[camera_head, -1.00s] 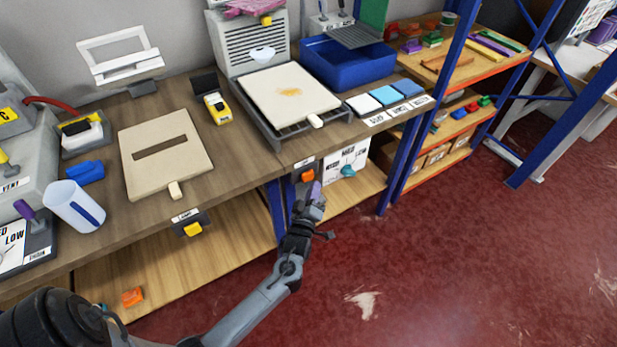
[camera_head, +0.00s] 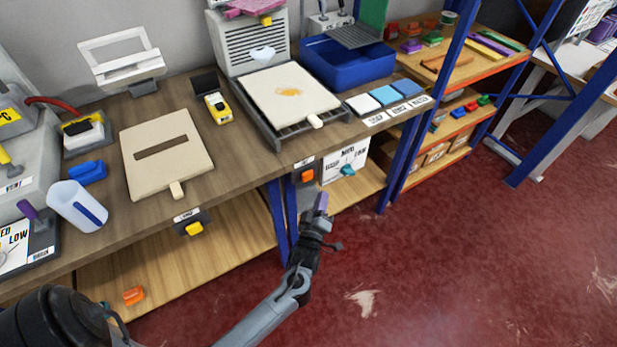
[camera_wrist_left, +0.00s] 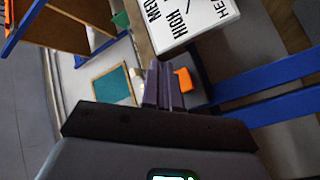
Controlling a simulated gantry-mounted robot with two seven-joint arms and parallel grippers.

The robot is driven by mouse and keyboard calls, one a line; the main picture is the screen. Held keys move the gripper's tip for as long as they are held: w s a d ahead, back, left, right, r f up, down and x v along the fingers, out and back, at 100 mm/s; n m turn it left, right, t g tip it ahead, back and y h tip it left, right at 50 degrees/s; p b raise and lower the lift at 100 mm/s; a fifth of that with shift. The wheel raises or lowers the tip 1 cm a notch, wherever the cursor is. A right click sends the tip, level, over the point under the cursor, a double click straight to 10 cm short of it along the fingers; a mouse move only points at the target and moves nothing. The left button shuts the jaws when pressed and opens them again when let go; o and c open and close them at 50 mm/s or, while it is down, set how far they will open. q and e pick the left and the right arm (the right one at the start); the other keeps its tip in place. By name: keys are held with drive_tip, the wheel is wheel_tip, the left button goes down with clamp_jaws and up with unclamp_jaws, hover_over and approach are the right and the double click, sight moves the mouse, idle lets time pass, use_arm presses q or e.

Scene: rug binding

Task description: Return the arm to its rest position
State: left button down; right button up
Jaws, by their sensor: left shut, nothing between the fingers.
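My left arm comes in from the bottom left, and its left gripper (camera_head: 321,203) hangs in front of the bench, below the bench's front edge. Its purple fingers are together with nothing between them. They also show side by side in the left wrist view (camera_wrist_left: 164,88). In the head view the gripper is apart from the orange switch (camera_head: 308,175) on the bench front and the white dial panel (camera_head: 345,162) behind it. My right gripper is not in view.
The wooden bench (camera_head: 235,165) carries a slotted beige board (camera_head: 190,139), a board on a grey stand (camera_head: 290,95) and a blue bin (camera_head: 345,68). Blue posts (camera_head: 400,160) stand right of the gripper. The red floor (camera_head: 460,260) is clear at right.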

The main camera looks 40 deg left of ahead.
use_arm(q)
drive_tip(key=s+f+m+h+p, duration=0.1)
drive_tip(key=s+f+m, duration=0.15)
drive_tip(key=s, duration=0.45)
drive_tip(key=s+d+r+m+g+h+p, duration=0.1)
drive_tip(key=s+d+r+m+g+h, duration=0.15)
drive_tip(key=s+d+m+g, duration=0.35)
drive_tip(key=s+d+r+m+g+h, duration=0.1)
drive_tip(key=s+d+m+g+h, duration=0.2)
drive_tip(key=s, duration=0.5)
drive_tip(key=s+d+r+m+g+h+p, duration=0.1)
drive_tip(key=s+d+r+m+g+h, duration=0.2)
drive_tip(key=s+m, duration=0.35)
wheel_tip(320, 180, up, 37)
drive_tip(key=p, duration=3.7)
drive_tip(key=shift+s+g, duration=0.25)
drive_tip(key=shift+g, duration=0.15)
drive_tip(key=shift+d+f, duration=0.1)
